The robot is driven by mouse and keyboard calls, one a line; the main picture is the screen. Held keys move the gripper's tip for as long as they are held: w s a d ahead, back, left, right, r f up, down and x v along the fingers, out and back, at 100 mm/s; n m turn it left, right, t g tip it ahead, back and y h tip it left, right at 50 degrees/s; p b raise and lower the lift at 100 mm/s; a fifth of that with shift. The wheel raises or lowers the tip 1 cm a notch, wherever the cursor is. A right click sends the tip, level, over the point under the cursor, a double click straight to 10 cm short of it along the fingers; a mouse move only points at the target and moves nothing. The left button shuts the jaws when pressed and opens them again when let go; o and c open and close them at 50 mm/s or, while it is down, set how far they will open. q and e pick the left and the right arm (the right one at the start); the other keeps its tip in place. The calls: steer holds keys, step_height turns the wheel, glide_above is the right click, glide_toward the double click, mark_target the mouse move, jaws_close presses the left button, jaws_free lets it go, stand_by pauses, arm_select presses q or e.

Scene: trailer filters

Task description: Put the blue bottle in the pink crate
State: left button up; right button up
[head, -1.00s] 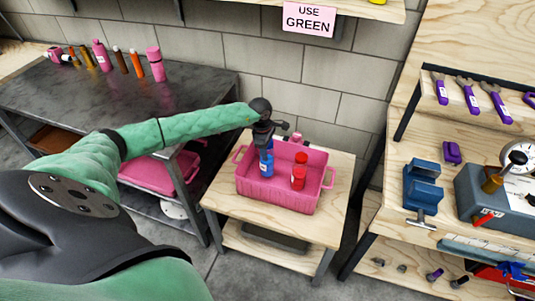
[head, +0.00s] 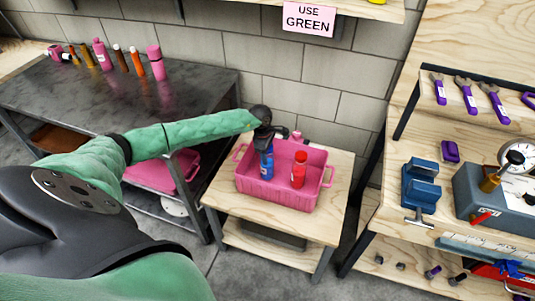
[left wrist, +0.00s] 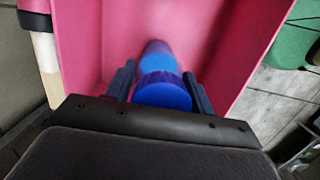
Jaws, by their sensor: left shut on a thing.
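The pink crate (head: 288,195) stands on a small wooden table. The blue bottle (head: 266,166) is upright at the crate's left part, inside its walls as seen from the head. My left gripper (head: 266,146) is shut on the bottle's top from above. In the left wrist view the bottle's blue cap (left wrist: 163,92) sits between the two fingers, with the pink crate (left wrist: 95,45) around it. I cannot tell whether the bottle's base touches the crate floor. A red bottle (head: 299,170) stands in the crate to the right. My right gripper is not in view.
The wooden table (head: 222,206) has a little free room around the crate. A dark metal bench (head: 130,95) at left holds several bottles. A workbench (head: 400,240) at right carries a blue vise (head: 421,190) and tools. A wall sign (head: 308,18) reads "USE GREEN".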

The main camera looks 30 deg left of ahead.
arm_select(q)
steer(key=o, duration=1.5)
steer(key=shift+r, duration=0.1)
